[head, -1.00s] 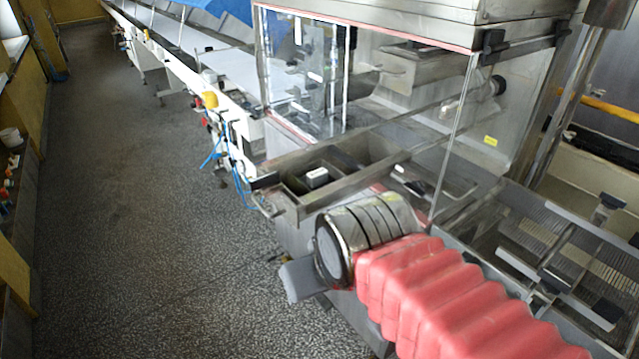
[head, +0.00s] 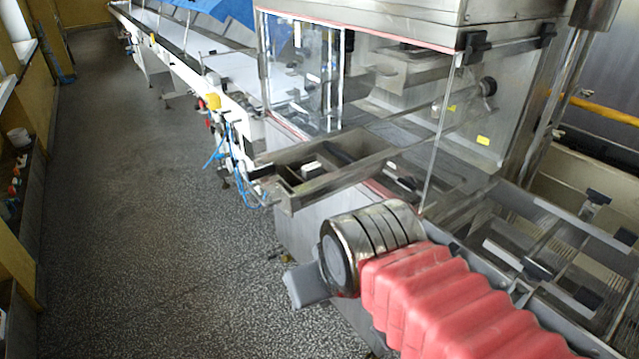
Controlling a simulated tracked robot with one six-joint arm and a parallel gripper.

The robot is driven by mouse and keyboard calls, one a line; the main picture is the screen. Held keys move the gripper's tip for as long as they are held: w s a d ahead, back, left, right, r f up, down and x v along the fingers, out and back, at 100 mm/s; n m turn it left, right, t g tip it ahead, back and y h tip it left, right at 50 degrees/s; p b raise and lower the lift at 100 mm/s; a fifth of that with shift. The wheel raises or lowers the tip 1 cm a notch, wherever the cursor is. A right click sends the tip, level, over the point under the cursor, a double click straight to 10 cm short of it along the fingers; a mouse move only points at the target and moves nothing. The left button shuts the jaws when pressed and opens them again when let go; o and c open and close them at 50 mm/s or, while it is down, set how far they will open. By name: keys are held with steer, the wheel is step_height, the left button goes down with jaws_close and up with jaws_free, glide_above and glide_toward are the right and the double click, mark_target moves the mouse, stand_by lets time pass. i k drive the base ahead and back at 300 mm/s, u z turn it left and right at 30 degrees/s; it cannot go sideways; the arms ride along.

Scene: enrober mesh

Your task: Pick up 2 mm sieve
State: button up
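I cannot make out a 2 mm sieve in the head view. My arm, in a pink ribbed sleeve, comes in from the lower right. It ends in a banded metal cylinder with a grey piece that seems to be my gripper (head: 308,285), at its lower left. This end shows in front of the steel machine's side, over the speckled floor. No separate fingers show, so I cannot tell whether it is open or shut. I see nothing held in it.
A steel machine with a clear guard (head: 400,110) fills the middle and right. A steel trough (head: 345,175) juts from it, with a small white block (head: 312,168) in it. Wire mesh (head: 510,215) lies at right. The floor (head: 140,220) at left is clear, beside a wall shelf.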

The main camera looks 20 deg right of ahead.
mark_target(313, 170)
steer(key=k, duration=1.15)
steer(key=u, duration=0.65)
steer(key=i, duration=1.65)
steer(key=z, duration=0.5)
steer(key=i, duration=0.5)
steer(key=z, duration=0.55)
